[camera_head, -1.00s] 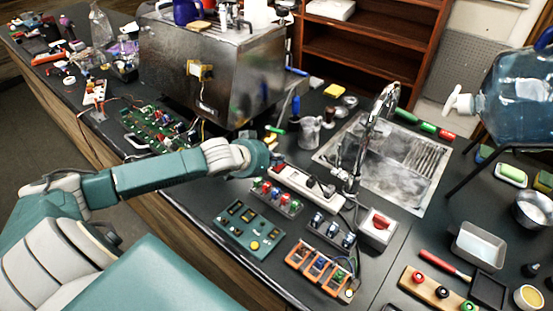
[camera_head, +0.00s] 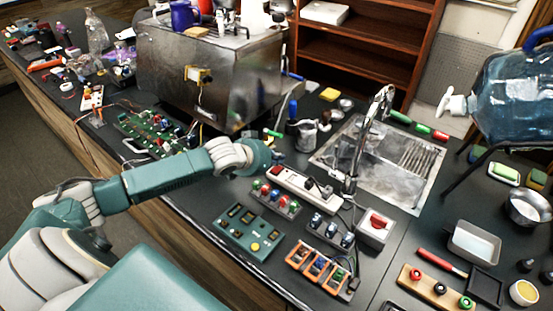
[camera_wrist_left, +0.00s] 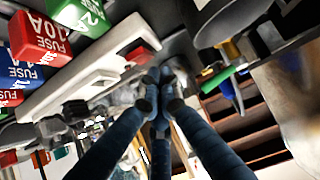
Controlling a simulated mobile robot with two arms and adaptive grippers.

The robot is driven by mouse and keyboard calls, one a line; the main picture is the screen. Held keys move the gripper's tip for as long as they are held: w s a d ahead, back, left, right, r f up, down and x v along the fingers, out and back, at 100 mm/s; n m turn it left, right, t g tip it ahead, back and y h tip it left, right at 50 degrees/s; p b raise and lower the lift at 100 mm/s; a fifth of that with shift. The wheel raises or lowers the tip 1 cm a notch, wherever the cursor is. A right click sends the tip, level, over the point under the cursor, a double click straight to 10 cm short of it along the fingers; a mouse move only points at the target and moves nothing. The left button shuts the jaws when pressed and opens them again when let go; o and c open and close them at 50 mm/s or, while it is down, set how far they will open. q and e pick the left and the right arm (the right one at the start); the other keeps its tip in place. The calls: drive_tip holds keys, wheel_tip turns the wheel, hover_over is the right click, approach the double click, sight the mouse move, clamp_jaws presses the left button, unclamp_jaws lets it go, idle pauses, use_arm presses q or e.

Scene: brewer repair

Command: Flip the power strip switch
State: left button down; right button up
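The white power strip (camera_head: 300,184) lies on the dark counter in front of the sink, with black plugs toward its right end. Its red switch (camera_head: 278,168) is at the far left end. My left gripper (camera_head: 271,157) is just beyond that end; its fingers are mostly hidden behind my teal wrist. In the left wrist view the strip (camera_wrist_left: 85,82) runs diagonally, with the red switch (camera_wrist_left: 138,55) at its upper right. My left fingertips (camera_wrist_left: 160,76) are together and empty, close to the switch; contact cannot be told. My right gripper is not in view.
A fuse block (camera_head: 276,198) and green control panel (camera_head: 248,231) lie in front of the strip. A steel brewer (camera_head: 210,80) stands behind left, a faucet (camera_head: 366,130) and sink behind right. A box with a red switch (camera_head: 376,228) sits right of the strip.

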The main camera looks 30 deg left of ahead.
sight(278, 166)
use_arm(q)
drive_tip(key=shift+w+r+p, duration=0.1)
drive_tip(key=shift+r+p, duration=0.35)
drive_tip(key=shift+p, duration=0.1)
wheel_tip(278, 166, up, 4)
drive_tip(key=p, duration=0.3)
drive_tip(key=shift+w+f+p, duration=0.15)
drive_tip(key=shift+f+p, duration=0.1)
drive_tip(key=shift+p, duration=0.1)
drive_tip(key=w+r+b+v, duration=0.1)
drive_tip(key=b+v, duration=0.2)
drive_tip(key=v, duration=0.6)
drive_tip(key=shift+r, duration=0.45)
